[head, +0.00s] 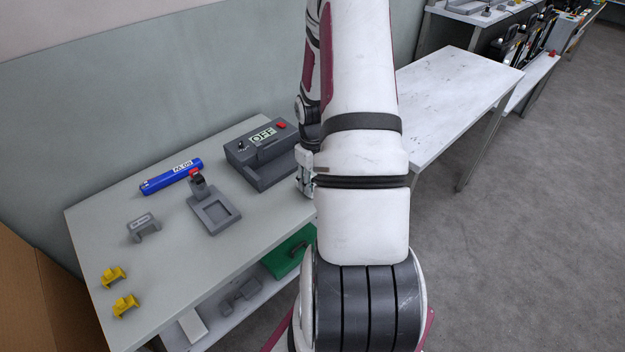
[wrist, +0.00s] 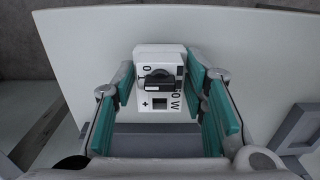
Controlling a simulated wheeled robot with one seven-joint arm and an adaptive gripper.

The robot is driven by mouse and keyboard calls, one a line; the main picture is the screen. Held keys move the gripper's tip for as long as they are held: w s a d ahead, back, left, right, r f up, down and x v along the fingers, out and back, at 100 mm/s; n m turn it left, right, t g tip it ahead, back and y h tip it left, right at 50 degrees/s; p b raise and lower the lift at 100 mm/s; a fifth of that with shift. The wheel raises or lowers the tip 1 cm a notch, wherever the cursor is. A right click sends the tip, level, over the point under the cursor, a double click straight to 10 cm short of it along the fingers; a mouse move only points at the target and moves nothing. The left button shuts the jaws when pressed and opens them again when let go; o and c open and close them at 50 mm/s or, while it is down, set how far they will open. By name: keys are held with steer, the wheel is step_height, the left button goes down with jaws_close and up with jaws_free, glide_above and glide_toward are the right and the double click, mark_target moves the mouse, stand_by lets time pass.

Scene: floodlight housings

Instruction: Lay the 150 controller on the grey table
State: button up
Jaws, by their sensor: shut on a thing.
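The controller (wrist: 158,70) is a small white box with a black dial, a plus sign and partly hidden lettering ending in "0 W". It shows in the wrist view between the teal pads of my gripper (wrist: 162,88), which is shut on it. The grey table (head: 170,270) is at the left in the head view. My gripper is mostly hidden behind my arm there, near the table's right edge. A pale flat surface (wrist: 90,50) lies beneath the controller in the wrist view; I cannot tell whether they touch.
On the grey table are a dark grey device marked "OFF" (head: 262,150), a blue tube (head: 171,177), a grey cradle (head: 212,212), a grey bracket (head: 143,226) and two yellow clips (head: 124,305). A white table (head: 455,90) stands beyond my arm.

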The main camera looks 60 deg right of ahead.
steer(key=shift+f, duration=0.4)
stand_by(0.3)
steer(key=o, duration=1.4)
steer(key=shift+r, duration=0.1)
step_height(320, 180, up, 12)
